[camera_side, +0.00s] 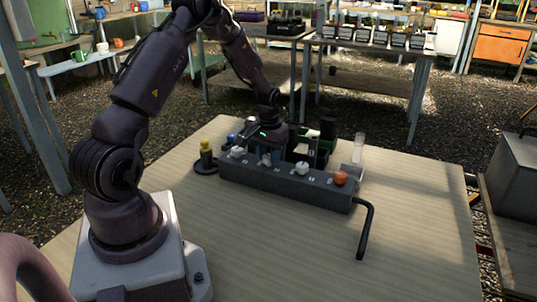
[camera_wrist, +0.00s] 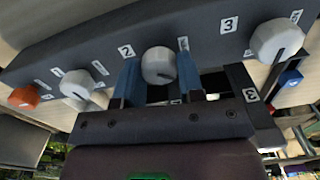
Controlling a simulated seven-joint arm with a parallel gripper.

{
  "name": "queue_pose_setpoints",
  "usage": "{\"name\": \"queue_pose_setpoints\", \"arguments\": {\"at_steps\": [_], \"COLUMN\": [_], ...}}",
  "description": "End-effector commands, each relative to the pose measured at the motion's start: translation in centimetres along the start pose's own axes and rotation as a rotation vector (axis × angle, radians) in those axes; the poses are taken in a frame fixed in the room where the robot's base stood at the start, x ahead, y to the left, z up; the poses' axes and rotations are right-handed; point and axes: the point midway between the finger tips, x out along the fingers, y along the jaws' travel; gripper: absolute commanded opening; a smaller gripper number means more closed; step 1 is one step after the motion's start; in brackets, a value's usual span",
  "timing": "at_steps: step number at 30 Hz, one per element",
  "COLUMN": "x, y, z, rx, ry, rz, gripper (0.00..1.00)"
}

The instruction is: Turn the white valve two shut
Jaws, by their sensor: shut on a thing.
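The white valve two (camera_wrist: 158,62) is a round knob on a dark grey manifold (camera_side: 288,187), with the label "2" to its left in the wrist view. My gripper (camera_wrist: 159,74) has its two blue fingers on either side of this knob and is shut on it. In the side view my gripper (camera_side: 268,151) is low over the manifold, and the white knob (camera_side: 266,159) is partly hidden beneath it. A dark mark on the held knob is faint, so I cannot tell its exact angle.
Other white knobs (camera_side: 237,152) (camera_side: 302,168) and an orange knob (camera_side: 340,178) flank the held one. A bent black pipe (camera_side: 366,232) leaves the manifold's right end. A yellow-topped item (camera_side: 206,150) stands at its left. Dark bins (camera_side: 322,145) stand behind.

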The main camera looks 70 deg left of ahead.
Motion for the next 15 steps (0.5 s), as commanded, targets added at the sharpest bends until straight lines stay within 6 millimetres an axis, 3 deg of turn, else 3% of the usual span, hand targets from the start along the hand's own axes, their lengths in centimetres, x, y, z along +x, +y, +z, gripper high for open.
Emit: {"name": "queue_pose_setpoints", "arguments": {"at_steps": [15], "x": [-0.10], "y": [0.10], "z": [0.03], "rx": [0.486], "ry": [-0.001], "rz": [0.001], "gripper": [0.12]}}
